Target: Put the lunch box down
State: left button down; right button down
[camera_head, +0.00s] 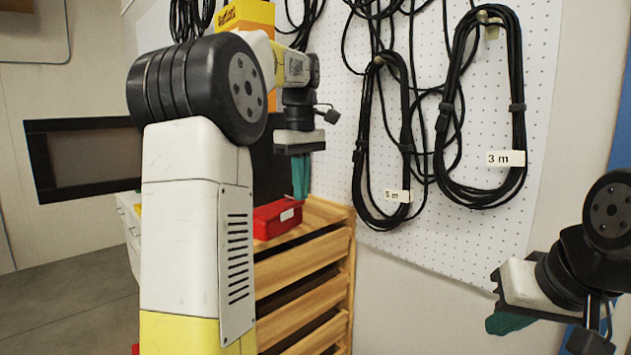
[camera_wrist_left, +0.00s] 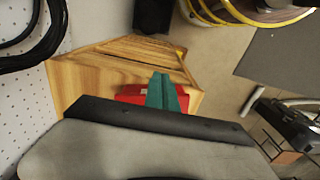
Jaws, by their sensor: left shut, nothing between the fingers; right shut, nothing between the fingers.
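A red lunch box (camera_head: 277,219) with a pale label on its side sits on top of a wooden drawer rack (camera_head: 330,212). My left arm hides part of it in the head view. In the left wrist view the red box (camera_wrist_left: 130,92) shows behind the teal fingers. My left gripper (camera_head: 301,190) points down right at the box's upper right part, shut and empty; I cannot tell whether its tips touch the box. The left fingers also show in the wrist view (camera_wrist_left: 163,88). My right gripper (camera_head: 508,323) is at the lower right, shut and empty, away from the rack.
A white pegboard (camera_head: 455,225) with coiled black cables (camera_head: 487,110) stands behind and to the right of the rack. A dark-framed panel (camera_head: 90,160) is at the left. A yellow box (camera_head: 245,14) stands at the back top. Open floor (camera_head: 70,305) shows at lower left.

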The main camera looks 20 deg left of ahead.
aim_at(283, 206)
pick_arm(q)
jog(key=a+f, duration=0.1)
jog(key=f, duration=0.1)
jog(key=w+a+f, duration=0.1)
jog(key=f, duration=0.3)
jog(key=shift+w+a+f, duration=0.15)
jog(key=shift+w+a, duration=0.15)
jog(key=shift+a, duration=0.1)
jog(key=shift+w+a, duration=0.2)
jog(key=shift+a, duration=0.1)
jog(key=shift+w+a, duration=0.4)
jog(key=shift+a, duration=0.25)
jog(key=shift+w+a, duration=0.35)
jog(key=shift+a, duration=0.3)
jog(key=shift+d, duration=0.1)
